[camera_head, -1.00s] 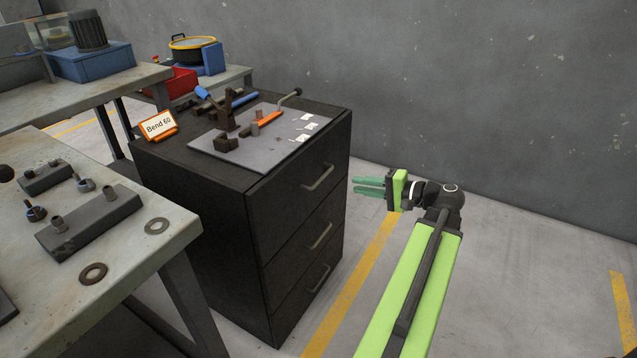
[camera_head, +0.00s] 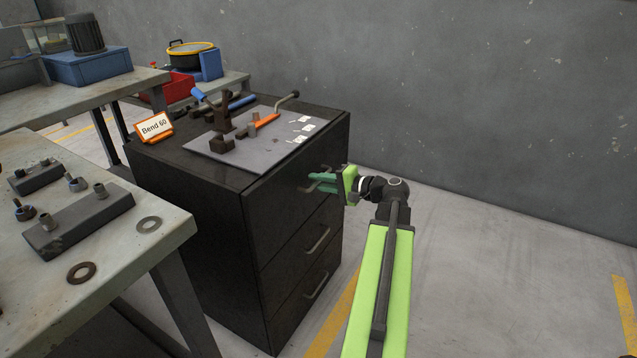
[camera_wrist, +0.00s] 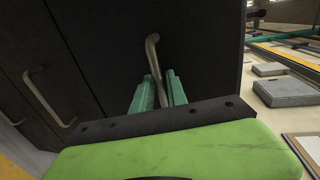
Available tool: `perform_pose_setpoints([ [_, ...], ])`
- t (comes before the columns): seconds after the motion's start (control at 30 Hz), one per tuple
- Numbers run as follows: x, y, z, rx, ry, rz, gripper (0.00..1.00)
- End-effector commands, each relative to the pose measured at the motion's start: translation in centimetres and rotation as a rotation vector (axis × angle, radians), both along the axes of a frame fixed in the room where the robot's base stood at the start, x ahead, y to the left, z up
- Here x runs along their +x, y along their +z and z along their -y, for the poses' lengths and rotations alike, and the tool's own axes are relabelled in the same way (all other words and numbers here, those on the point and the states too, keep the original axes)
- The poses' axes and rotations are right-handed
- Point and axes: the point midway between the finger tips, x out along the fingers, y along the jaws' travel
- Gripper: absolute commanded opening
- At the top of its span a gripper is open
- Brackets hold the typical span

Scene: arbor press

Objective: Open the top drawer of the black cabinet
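The black cabinet (camera_head: 195,200) has a stack of drawers, each with a grey bar handle, on its right-facing front. Its top drawer (camera_head: 275,215) is flush with the cabinet and shut. My gripper (camera_head: 313,182) is at this drawer's front, its green fingers hiding most of the handle in the head view. In the wrist view, the top handle (camera_wrist: 152,50) runs between the two fingers of my gripper (camera_wrist: 158,82). The fingers stand apart with a gap around the bar. I cannot tell whether either finger touches it.
A grey plate (camera_head: 225,150) with tools and a "Bend 60" sign (camera_head: 154,127) sit on the cabinet top. Lower handles (camera_head: 318,240) project below my gripper. A workbench (camera_head: 120,245) stands at the left. The floor (camera_head: 480,260) to the right is clear.

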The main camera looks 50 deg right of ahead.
Motion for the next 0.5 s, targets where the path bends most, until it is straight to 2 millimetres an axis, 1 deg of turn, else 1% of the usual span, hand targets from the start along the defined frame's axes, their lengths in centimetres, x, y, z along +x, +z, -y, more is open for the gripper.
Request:
perform_pose_setpoints([
  [0.03,0.00,0.00,-0.01,0.000,0.000,0.000,0.11],
  [0.1,0.00,0.00,-0.02,0.000,0.000,0.000,0.01],
  [0.13,0.00,0.00,-0.02,0.000,0.000,0.000,0.00],
  [0.5,0.02,-0.01,-0.06,0.000,0.001,0.000,0.00],
])
